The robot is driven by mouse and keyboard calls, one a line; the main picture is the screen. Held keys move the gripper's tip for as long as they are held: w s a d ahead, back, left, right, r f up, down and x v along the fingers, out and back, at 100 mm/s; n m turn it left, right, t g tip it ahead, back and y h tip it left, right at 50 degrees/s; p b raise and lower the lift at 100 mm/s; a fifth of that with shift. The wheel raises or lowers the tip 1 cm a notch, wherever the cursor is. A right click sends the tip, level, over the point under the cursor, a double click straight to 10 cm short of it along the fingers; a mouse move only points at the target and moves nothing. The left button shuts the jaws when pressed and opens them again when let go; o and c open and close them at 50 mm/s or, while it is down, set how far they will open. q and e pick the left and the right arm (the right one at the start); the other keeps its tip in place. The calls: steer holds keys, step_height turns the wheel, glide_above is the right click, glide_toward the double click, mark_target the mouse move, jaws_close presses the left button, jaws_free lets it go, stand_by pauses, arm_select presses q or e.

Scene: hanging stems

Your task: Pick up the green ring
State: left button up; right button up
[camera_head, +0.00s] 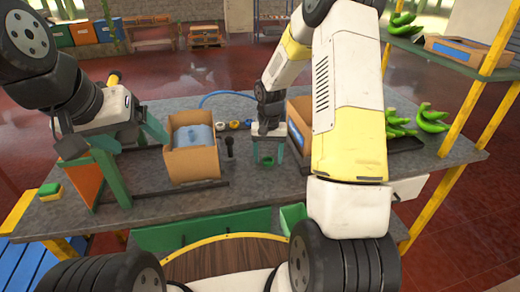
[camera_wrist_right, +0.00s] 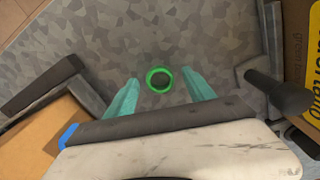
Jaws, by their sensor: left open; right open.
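The green ring (camera_wrist_right: 158,91) lies flat on the grey speckled worktop in the right wrist view, with dark inside its hole. It also shows small in the head view (camera_head: 267,164). My right gripper (camera_head: 268,158) points down over it, open and empty. In the right wrist view its two teal fingertips (camera_wrist_right: 160,88) stand apart on either side of the ring, without clear contact. How high they are above the worktop is hard to tell. My left gripper (camera_head: 133,152) is open at the left side of the worktop, left of a cardboard box, well away from the ring.
The cardboard box (camera_head: 192,164) with a blue item stands left of the ring. A dark upright tool (camera_head: 229,147) stands between them. Small yellow and white rings (camera_head: 234,125) lie behind. Another box (camera_head: 298,128) is close on the right. Green bananas (camera_head: 430,118) lie far right.

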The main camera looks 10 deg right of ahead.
jaws_close()
steer(key=shift+r, duration=0.1)
stand_by(0.4)
